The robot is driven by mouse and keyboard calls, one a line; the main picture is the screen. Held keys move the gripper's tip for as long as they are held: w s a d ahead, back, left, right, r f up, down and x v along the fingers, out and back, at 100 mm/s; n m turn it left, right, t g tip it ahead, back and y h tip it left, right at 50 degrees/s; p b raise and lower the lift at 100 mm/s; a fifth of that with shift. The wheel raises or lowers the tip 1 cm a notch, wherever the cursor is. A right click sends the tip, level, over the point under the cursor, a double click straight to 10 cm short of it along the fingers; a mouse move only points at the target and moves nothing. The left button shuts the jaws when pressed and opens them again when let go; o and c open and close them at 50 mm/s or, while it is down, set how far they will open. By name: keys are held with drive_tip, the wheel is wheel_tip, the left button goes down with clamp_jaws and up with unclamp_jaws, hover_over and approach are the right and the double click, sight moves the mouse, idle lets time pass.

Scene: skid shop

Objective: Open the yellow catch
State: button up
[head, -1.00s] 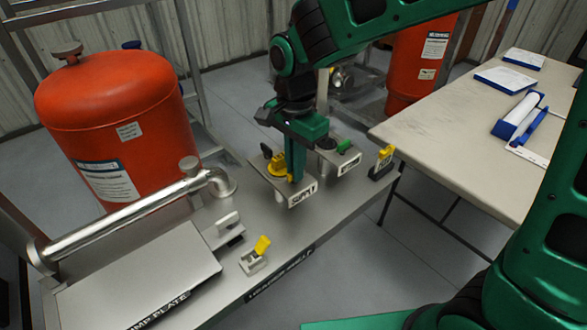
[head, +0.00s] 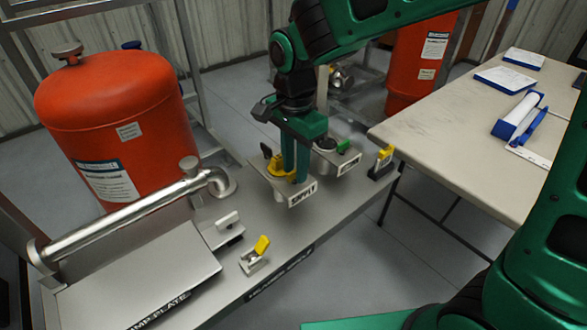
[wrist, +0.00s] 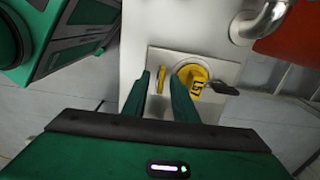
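On the plate marked SUPPLY (head: 303,193), a yellow round piece (head: 277,165) with a dark tab stands beside my gripper (head: 295,180). In the wrist view the round piece (wrist: 193,77) carries a black-lettered label and lies at the right finger. A slim upright yellow strip, seemingly the yellow catch (wrist: 161,78), shows between the two fingertips of my gripper (wrist: 160,82). The fingers are apart, with a visible gap around the strip; I cannot tell whether either touches it. In the head view the fingers hide the strip.
A yellow-topped clamp (head: 260,247) sits at the bench front. A silver pipe (head: 130,215) and a red tank (head: 112,125) are left; a table (head: 440,120) is right.

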drive_tip(key=shift+r, duration=3.2)
drive_tip(key=n, duration=0.4)
drive_tip(key=shift+r, duration=0.25)
drive_tip(key=shift+r+n, duration=0.15)
drive_tip(key=shift+n, duration=1.35)
drive_tip(key=shift+r+n, duration=0.1)
drive_tip(key=shift+n, duration=0.7)
drive_tip(key=n, duration=0.5)
drive_tip(key=shift+r, duration=0.3)
